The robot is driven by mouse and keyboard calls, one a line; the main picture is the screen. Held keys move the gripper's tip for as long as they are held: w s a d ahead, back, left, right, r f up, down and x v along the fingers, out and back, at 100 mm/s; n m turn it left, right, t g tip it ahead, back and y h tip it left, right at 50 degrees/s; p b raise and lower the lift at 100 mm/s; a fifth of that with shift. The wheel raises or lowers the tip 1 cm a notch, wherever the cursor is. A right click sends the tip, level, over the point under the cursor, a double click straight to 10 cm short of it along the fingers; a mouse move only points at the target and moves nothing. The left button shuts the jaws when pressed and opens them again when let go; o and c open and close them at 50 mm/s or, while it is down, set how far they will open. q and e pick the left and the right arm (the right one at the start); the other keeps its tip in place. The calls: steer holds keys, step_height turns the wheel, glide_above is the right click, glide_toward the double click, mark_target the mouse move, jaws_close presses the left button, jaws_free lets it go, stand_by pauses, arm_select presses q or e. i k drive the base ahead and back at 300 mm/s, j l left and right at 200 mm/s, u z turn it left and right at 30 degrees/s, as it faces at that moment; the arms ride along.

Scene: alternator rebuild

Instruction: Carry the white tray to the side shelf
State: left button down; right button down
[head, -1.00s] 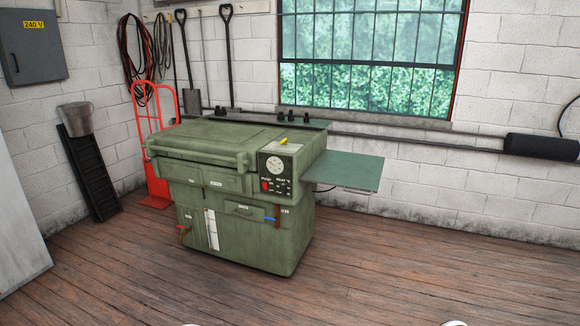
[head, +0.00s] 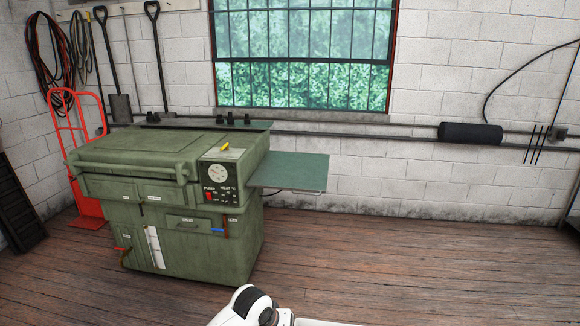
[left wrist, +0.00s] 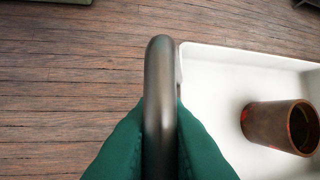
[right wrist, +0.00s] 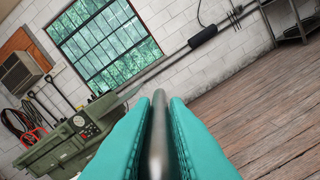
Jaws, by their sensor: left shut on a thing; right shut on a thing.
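The white tray (left wrist: 215,85) shows in the left wrist view with a rusty brown cylinder (left wrist: 278,127) lying in it. My left gripper (left wrist: 160,112) is shut on the tray's dark handle (left wrist: 160,60). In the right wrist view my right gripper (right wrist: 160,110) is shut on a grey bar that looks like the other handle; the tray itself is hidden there. A strip of the tray's rim (head: 315,322) shows at the bottom of the head view. The flat green side shelf (head: 295,172) sticks out from the right of the green machine and looks empty.
The green machine (head: 130,185) stands against the wall with dials and small valves on its front. A red hand truck (head: 75,150) stands to its left. A black cylinder (head: 470,134) hangs on the wall pipe. The wooden floor (head: 400,260) at right is clear.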

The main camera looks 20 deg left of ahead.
mark_target(292, 168)
steer(key=i+j, duration=0.9)
steer(key=i, duration=0.15)
steer(key=i+j, duration=0.95)
steer(key=i+u, duration=0.05)
